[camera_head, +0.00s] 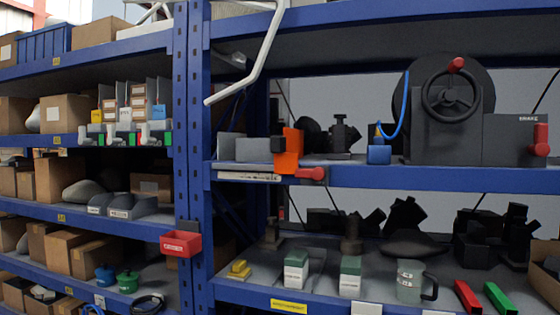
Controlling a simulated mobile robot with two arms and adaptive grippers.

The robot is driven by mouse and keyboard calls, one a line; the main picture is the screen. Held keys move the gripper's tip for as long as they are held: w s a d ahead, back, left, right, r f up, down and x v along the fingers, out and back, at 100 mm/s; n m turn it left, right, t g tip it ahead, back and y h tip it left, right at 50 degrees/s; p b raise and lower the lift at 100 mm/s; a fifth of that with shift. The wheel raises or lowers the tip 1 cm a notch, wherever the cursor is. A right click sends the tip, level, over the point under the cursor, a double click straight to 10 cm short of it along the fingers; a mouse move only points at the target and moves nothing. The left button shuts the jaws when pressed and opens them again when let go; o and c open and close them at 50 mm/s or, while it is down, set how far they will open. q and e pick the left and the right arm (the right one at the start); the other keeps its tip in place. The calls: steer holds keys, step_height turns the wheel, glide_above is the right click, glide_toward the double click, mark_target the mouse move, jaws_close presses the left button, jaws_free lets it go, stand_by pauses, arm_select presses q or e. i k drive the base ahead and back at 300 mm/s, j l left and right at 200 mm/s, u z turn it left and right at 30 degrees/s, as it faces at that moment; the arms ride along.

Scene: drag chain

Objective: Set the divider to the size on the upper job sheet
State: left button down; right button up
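Neither of my grippers is in view. On the right rack's middle shelf, an orange upright plate (292,149) with a black block and a red knob (311,173) stands behind a white marked strip (248,177) on the shelf edge. It may be the divider, but I cannot tell for sure. Grey blocks (265,150) stand to its left. On the left rack, upright holders with small printed sheets (138,101) stand on the second shelf. Their print is too small to read, and I cannot tell which is the upper job sheet.
A black handwheel machine (451,100) fills the right of the middle shelf. A blue upright (194,150) parts the racks, with a red bin (181,243) on it. A white bent bar (262,55) crosses the upper middle. Boxes and a grey mug (410,281) stand on the lower shelf.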

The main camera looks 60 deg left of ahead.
mark_target(297, 149)
steer(key=u, duration=2)
